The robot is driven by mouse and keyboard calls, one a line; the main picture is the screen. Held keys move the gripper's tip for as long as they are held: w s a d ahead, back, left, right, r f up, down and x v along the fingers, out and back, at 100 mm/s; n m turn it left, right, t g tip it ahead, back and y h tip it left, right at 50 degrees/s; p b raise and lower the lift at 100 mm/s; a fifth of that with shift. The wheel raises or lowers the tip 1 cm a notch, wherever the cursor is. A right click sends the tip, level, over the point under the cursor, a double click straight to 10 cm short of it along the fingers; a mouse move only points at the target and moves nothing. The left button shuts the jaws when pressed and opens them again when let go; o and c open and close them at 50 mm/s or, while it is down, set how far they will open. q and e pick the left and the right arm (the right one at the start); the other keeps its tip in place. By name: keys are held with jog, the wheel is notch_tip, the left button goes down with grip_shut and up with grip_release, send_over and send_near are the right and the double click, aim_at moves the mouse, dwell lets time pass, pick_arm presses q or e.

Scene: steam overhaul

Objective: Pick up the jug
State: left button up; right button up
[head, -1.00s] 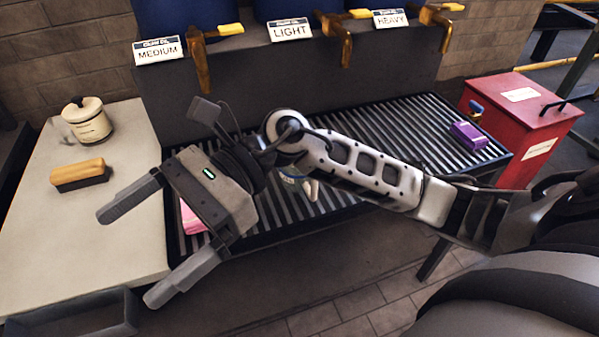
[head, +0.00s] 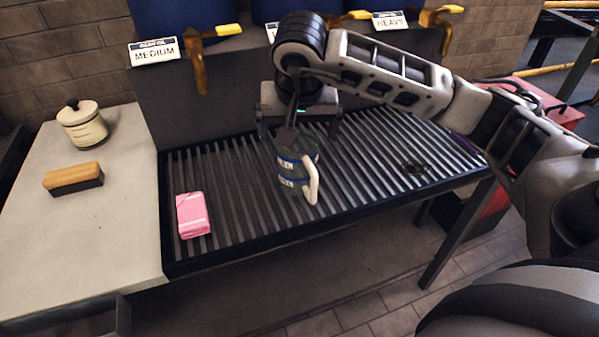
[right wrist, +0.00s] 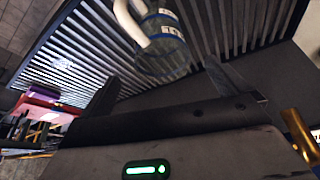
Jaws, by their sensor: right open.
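The jug (head: 298,170), grey-green with blue bands and a white handle, stands upright on the slatted rack. In the right wrist view the jug (right wrist: 168,55) is just beyond the fingertips, between their lines. My right gripper (head: 298,132) is above and behind the jug in the head view, its fingers spread and pointing down. In the right wrist view the gripper (right wrist: 168,82) is open with nothing between its pads. Part of the jug's top is hidden by the wrist. My left gripper is not in view.
A pink packet (head: 193,215) lies on the rack (head: 240,225) left of the jug. A brush (head: 74,178) and a lidded pot (head: 82,124) are on the pale counter (head: 60,235). Brass taps (head: 197,62) hang above the rack. A red box (head: 492,215) is at right.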

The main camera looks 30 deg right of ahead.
aim_at(297, 147)
jog(key=x, duration=0.7)
jog(key=shift+w+f, duration=0.15)
jog(key=c, duration=1.5)
